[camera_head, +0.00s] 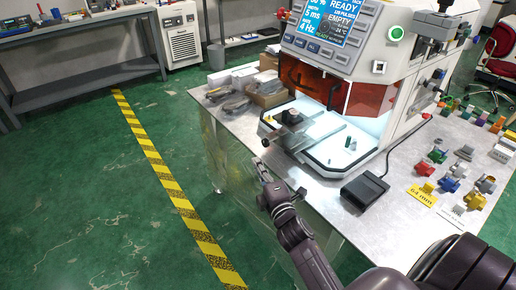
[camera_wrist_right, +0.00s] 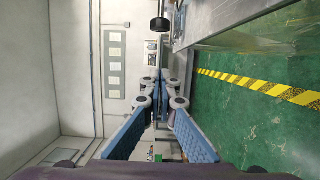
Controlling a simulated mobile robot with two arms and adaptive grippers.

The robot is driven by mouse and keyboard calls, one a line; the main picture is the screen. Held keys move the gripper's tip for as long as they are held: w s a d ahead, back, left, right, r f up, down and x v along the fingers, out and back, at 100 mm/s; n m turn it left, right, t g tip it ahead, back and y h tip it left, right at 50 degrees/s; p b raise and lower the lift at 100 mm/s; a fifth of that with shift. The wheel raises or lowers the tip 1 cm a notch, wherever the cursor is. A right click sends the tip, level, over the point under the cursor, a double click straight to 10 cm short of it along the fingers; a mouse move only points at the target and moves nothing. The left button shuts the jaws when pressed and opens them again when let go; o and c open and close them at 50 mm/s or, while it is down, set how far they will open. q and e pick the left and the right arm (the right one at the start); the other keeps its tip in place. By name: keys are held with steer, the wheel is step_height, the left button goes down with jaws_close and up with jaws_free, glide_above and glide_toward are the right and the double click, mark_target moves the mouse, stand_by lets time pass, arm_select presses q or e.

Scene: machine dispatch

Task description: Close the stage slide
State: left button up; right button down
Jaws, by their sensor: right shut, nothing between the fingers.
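The stage slide (camera_head: 318,128) sticks out from under the orange window of the white machine (camera_head: 375,45), toward the left front edge of the table. A black knob (camera_head: 290,117) stands on its outer end. My right gripper (camera_head: 258,164) is shut and empty, just off the table's front-left edge, below and apart from the slide's outer end in the picture. In the right wrist view its blue-padded fingers (camera_wrist_right: 162,88) meet at the tips. A black round part (camera_wrist_right: 158,24) shows beyond them; I cannot tell whether it is the knob. My left gripper is not in view.
A black box (camera_head: 365,190) with a cable lies on the metal table (camera_head: 312,187) before the machine. Coloured parts (camera_head: 452,178) stand at the right. Cardboard boxes (camera_head: 266,90) and wrapped items lie behind the slide. The green floor (camera_head: 90,200) at left is clear.

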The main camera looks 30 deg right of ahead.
mark_target(292, 140)
steer(key=w+d+p, duration=0.1)
steer(key=w+d, duration=0.4)
steer(key=shift+w+p, duration=0.35)
steer(key=d, duration=0.4)
steer(key=d+b, duration=0.1)
steer(key=d, duration=0.3)
steer(key=w+d+b, duration=0.1)
steer(key=d, duration=0.3)
steer(key=shift+d, duration=0.2)
steer(key=shift+a, duration=0.1)
